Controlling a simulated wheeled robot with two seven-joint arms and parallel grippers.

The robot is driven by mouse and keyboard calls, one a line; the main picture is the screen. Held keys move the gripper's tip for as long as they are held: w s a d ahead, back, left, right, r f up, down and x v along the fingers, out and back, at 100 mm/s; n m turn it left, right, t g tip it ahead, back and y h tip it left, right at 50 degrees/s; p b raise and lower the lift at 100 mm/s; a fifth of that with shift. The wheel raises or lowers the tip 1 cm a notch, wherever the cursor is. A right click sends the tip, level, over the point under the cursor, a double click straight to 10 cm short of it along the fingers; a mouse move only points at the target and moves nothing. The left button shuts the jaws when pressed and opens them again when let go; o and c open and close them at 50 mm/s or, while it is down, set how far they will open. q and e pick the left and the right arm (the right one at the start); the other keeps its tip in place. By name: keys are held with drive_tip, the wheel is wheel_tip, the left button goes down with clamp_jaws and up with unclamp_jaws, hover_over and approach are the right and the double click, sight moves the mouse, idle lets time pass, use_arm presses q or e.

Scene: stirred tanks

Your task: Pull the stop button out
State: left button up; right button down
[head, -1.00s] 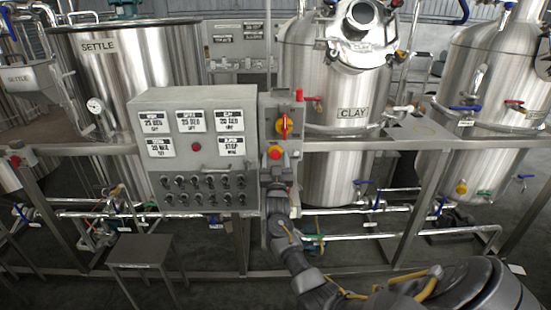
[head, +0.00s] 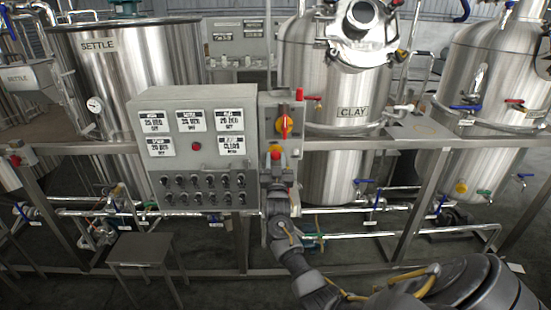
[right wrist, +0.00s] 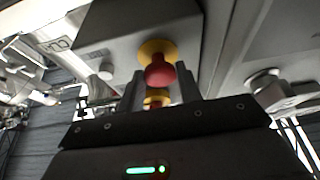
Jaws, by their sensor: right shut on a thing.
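The stop button is a red mushroom knob on a yellow collar (head: 276,153). It sits low on the narrow grey box at the right of the control panel. My right gripper (head: 275,168) reaches up to it from below and hides part of the box. In the right wrist view the red knob (right wrist: 158,70) lies between the tips of my right gripper's fingers (right wrist: 160,80), which are shut on it. The wrist picture appears upside down. My left gripper is not in view.
The grey control panel (head: 200,165) with readouts and knobs is close on the left. The CLAY tank (head: 335,175) stands behind on the right. A metal frame rail (head: 430,150) runs to the right.

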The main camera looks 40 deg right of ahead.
drive_tip(key=shift+f, duration=0.15)
drive_tip(key=c, duration=1)
unclamp_jaws()
drive_tip(key=shift+a, duration=0.1)
drive_tip(key=shift+o, duration=0.2)
drive_tip(key=shift+s, duration=0.1)
drive_tip(key=b+v, duration=0.2)
drive_tip(key=v, duration=0.8)
drive_tip(key=shift+s+a+b, duration=0.2)
drive_tip(key=shift+s+b, duration=0.05)
drive_tip(key=shift+b, duration=0.05)
